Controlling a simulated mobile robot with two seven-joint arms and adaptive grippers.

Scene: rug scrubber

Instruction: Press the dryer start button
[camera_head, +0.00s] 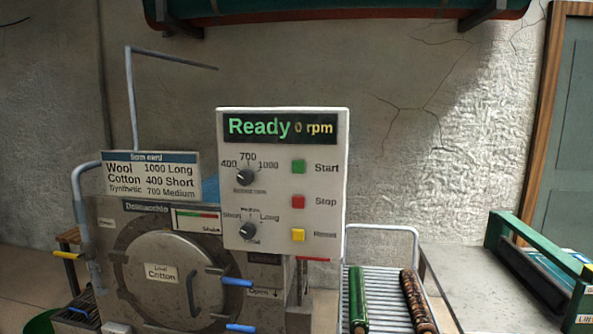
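The dryer's white control panel (284,190) faces me at the centre of the view. Its green Start button (299,167) sits at the upper right of the panel, above a red Stop button (298,202) and a yellow button (298,235). The display (280,127) reads "Ready" and "0 rpm". The upper dial (246,177) and lower dial (248,232) are on the panel's left side. The grey dryer (130,222) stands below, its round door (150,270) labelled "Cotton" and looking closed. Neither of my grippers is in view.
A sign (151,175) lists fabric settings left of the panel. A wire rack (386,285) at right holds a green roll (357,299) and a brown patterned roll (416,300). A green-framed holder (500,236) stands on the far-right table. The space before the panel looks clear.

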